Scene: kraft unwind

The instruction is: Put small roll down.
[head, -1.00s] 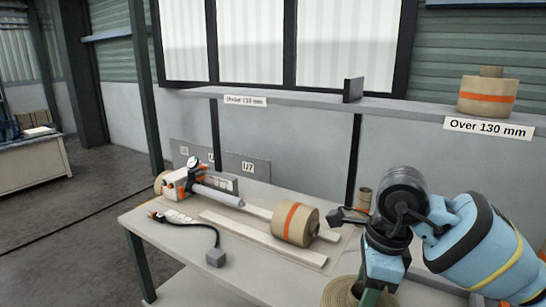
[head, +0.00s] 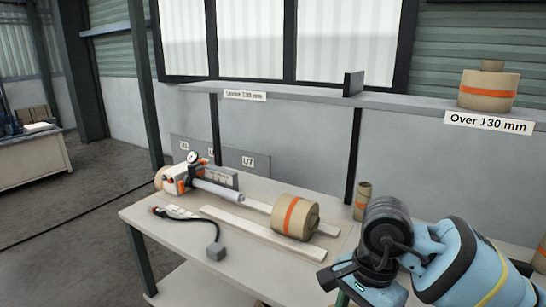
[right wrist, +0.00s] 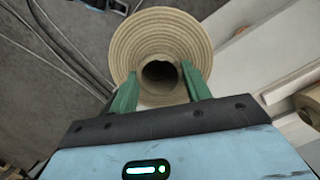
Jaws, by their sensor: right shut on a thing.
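A kraft roll with a hollow core (right wrist: 162,28) is in my right gripper (right wrist: 158,82). The two green fingers are shut on its core, one on each side, in the right wrist view. In the head view, my right arm hides most of this roll; a green finger of the right gripper (head: 342,298) shows below the wrist, near the table's front edge. From these frames I cannot tell whether the roll touches anything below. My left gripper is not in view.
An orange-banded roll (head: 295,217) lies between white rails (head: 262,234) on the table (head: 180,232). A narrow roll (head: 363,200) stands behind. Shelf (head: 300,98) holds a banded roll (head: 488,90).

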